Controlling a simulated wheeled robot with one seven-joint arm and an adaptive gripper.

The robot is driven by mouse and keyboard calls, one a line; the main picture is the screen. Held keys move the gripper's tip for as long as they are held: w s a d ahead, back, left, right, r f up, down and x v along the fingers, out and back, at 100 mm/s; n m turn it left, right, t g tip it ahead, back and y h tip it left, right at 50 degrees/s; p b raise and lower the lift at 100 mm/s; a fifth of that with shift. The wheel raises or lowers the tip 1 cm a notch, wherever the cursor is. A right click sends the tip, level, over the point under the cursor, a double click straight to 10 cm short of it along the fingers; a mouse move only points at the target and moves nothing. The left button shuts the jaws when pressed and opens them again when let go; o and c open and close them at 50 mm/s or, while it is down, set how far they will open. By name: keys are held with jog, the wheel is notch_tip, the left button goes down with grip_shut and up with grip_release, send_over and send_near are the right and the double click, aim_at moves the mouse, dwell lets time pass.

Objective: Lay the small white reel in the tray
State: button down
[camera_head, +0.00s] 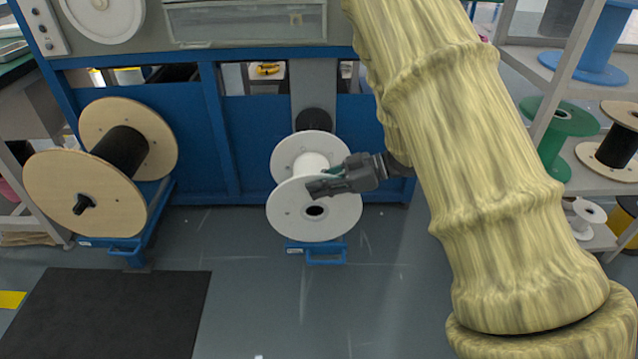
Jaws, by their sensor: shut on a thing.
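A white reel (325,215) with two round flanges and a white core is in the middle, in front of the blue machine. My gripper (318,181) comes in from the right and is shut at the upper edge of its near flange. The fingers hide part of that flange and the core. A blue base with a handle (326,257) shows just under the reel; I cannot tell whether the reel touches it. A smaller white reel (589,211) is on the right rack's low shelf. I cannot make out for certain which thing is the tray.
A large wooden reel with a black core (88,187) stands on a blue stand at left. A dark mat (105,315) lies on the floor in front. Green (556,125) and blue (590,55) reels sit on the right rack. The grey floor at front centre is clear.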

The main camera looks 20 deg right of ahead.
jog(key=shift+s+f, duration=0.2)
jog(key=shift+f, duration=0.4)
jog(key=shift+s+f, duration=0.2)
jog(key=shift+f, duration=0.4)
jog(key=c, duration=1.5)
grip_release()
jog(key=shift+a, duration=0.1)
jog(key=shift+d, duration=0.25)
jog(key=v, duration=0.4)
jog(key=r+v, duration=0.1)
jog(key=v, duration=0.3)
jog(key=w+r+v, duration=0.1)
jog(key=v, duration=0.3)
jog(key=shift+a+r, duration=0.15)
jog(key=shift+a, duration=0.05)
